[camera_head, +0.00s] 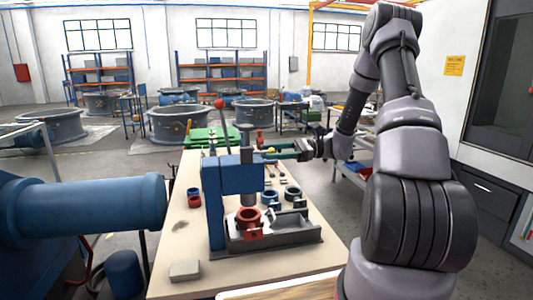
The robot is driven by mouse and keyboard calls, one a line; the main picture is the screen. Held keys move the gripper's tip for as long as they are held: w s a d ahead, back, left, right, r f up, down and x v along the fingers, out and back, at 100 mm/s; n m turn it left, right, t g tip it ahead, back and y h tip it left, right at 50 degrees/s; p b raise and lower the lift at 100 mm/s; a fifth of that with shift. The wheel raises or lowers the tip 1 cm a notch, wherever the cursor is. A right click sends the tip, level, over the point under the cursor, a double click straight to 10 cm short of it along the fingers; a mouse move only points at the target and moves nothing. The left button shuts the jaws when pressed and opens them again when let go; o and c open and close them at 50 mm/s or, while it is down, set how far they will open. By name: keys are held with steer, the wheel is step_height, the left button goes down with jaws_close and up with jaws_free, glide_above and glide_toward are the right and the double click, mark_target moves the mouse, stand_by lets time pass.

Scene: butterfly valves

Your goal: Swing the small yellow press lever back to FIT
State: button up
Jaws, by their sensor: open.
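A blue bench press (214,205) stands on the wooden table, with a grey ram and a lever topped by a red ball (219,104). A small yellow piece (270,150), apparently the small yellow press lever, shows just right of the press head; its setting and any FIT mark are too small to read. My gripper (280,154) reaches in from the right at the height of the press head, its fingers pointing left, open. It is close to the yellow piece; I cannot tell whether they touch. A red ring-shaped part (249,222) sits under the ram on the grey press base (275,236).
The pale table (180,245) also bears blue and red rings (194,197), a grey block (185,271) and small parts behind the press. A large blue pipe (100,207) stands close at the left. A white cabinet wall is at the right.

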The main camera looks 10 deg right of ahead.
steer(key=shift+a, duration=1.05)
jaws_close()
stand_by(0.7)
